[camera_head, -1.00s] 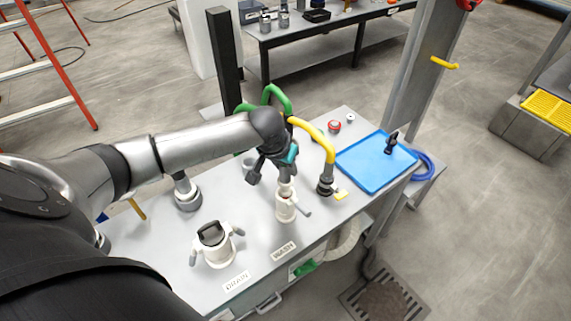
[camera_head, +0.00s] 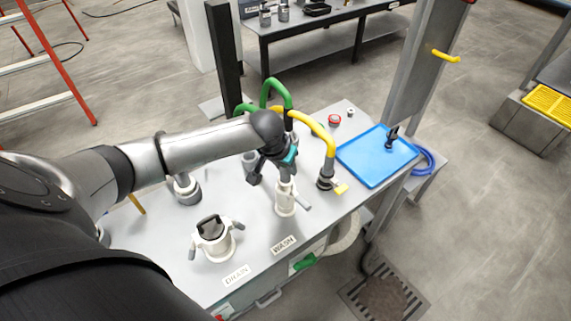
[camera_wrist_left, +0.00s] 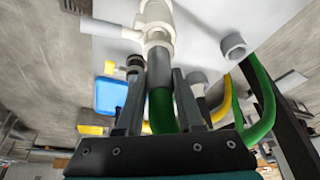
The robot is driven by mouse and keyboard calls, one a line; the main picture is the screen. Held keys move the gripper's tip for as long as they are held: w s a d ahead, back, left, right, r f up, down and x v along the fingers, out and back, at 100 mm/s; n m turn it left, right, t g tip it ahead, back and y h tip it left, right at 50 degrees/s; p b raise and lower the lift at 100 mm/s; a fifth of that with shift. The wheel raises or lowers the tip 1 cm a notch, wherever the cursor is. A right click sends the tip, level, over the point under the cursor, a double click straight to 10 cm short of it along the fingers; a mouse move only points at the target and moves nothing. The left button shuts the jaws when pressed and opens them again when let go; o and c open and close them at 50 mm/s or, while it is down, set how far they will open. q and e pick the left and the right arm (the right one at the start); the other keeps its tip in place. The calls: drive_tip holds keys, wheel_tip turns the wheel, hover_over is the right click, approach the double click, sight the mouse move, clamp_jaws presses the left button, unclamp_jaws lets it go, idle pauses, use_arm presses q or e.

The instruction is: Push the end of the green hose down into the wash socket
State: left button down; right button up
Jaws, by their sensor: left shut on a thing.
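The white wash socket (camera_head: 287,204) stands on the bench behind the WASH label (camera_head: 284,244), with a side lever at its right. My left gripper (camera_head: 285,170) is directly above it, pointing down. In the left wrist view, its fingers (camera_wrist_left: 158,80) are shut on the grey end piece of the green hose (camera_wrist_left: 160,98). That end lines up with the white socket (camera_wrist_left: 157,22) and appears to meet its mouth; how deep it sits I cannot tell. The green hose (camera_head: 275,84) arches up behind my wrist. My right gripper is not in view.
A yellow hose (camera_head: 318,130) ends in a dark fitting right of the wash socket. A blue tray (camera_head: 362,165) and red button (camera_head: 334,120) are to the right. A black post (camera_head: 225,60) rises behind.

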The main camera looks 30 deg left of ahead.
use_arm(q)
drive_tip(key=shift+f+b, duration=0.3)
drive_tip(key=shift+f, duration=0.55)
drive_tip(key=shift+c, duration=2.3)
unclamp_jaws()
drive_tip(key=p+v, duration=0.3)
drive_tip(key=v, duration=1.2)
drive_tip(key=shift+r, duration=0.15)
